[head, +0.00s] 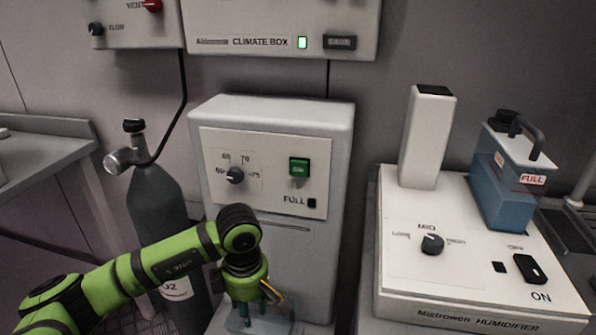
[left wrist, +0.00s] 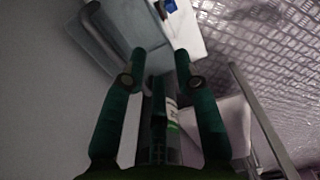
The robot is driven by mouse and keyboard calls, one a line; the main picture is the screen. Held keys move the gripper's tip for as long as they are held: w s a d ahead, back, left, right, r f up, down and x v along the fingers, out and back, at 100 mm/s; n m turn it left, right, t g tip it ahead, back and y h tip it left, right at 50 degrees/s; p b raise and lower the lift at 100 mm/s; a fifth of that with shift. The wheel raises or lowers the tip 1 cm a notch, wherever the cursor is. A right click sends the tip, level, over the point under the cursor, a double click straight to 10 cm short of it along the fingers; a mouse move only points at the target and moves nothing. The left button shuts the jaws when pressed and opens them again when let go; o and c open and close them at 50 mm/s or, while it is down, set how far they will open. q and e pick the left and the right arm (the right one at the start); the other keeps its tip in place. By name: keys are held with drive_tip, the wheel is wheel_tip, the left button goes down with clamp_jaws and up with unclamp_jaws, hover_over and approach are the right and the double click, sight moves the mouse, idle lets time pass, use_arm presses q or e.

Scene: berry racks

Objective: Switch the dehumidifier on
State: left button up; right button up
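The dehumidifier (head: 275,112) appears to be the tall pale cabinet in the middle of the head view; no name shows on it. Its front panel has a black dial (head: 235,175), a green switch (head: 299,167) with small white letters, and a dark FULL lamp (head: 312,203). My left gripper (head: 254,308) points down in front of the lower cabinet, below the panel and away from the switch. A clear tank is partly hidden behind it. In the left wrist view its fingers (left wrist: 160,55) are apart, with nothing clearly held. My right gripper is not in view.
A grey gas cylinder (head: 158,203) stands left of the cabinet. The humidifier (head: 400,300), with dial and ON switch, is at right, bearing a blue-filled tank (head: 500,195). The climate box (head: 280,18) hangs above. Clear space lies before the panel.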

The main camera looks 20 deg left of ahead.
use_arm(q)
clamp_jaws()
